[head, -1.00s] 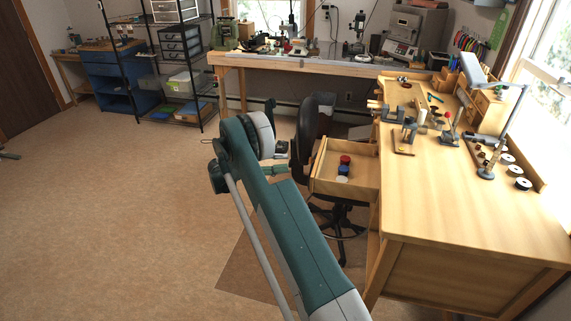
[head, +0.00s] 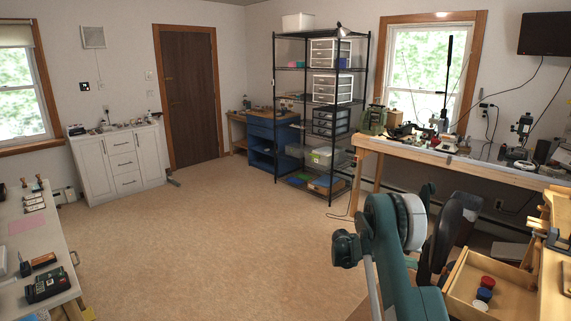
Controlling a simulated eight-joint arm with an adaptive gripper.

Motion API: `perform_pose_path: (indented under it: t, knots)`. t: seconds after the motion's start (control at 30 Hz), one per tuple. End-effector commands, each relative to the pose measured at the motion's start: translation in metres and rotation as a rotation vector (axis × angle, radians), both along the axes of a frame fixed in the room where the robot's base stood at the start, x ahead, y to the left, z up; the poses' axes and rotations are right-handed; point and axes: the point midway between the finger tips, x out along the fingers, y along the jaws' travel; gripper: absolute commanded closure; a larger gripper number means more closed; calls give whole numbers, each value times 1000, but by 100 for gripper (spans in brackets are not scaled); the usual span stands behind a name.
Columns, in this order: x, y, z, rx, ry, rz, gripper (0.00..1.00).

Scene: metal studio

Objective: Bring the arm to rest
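My arm (head: 405,285) rises from the bottom of the head view, right of centre, with a teal and white bent joint at its top. The part of the arm beyond this joint is mostly hidden behind it. I cannot make out my gripper or its fingers. I see nothing held.
An open wooden drawer (head: 478,262) with red, blue and white round items is close on the arm's right. A black chair (head: 455,235) stands behind the arm. A workbench (head: 460,168) lies beyond, a white table (head: 40,240) at left. The middle floor (head: 215,240) is clear.

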Motion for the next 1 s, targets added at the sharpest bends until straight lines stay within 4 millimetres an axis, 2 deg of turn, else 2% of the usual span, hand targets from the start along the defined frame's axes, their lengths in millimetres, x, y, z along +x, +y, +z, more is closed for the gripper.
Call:
perform_pose_path:
  t: [0.1, 0.4, 1.0]
  knots:
    - [-2, 0, 21, 39, -3, 24, 65]
    - [-10, 2, 67, 138, -17, 87, 65]
    - [-47, 19, 142, 332, -60, 211, 65]
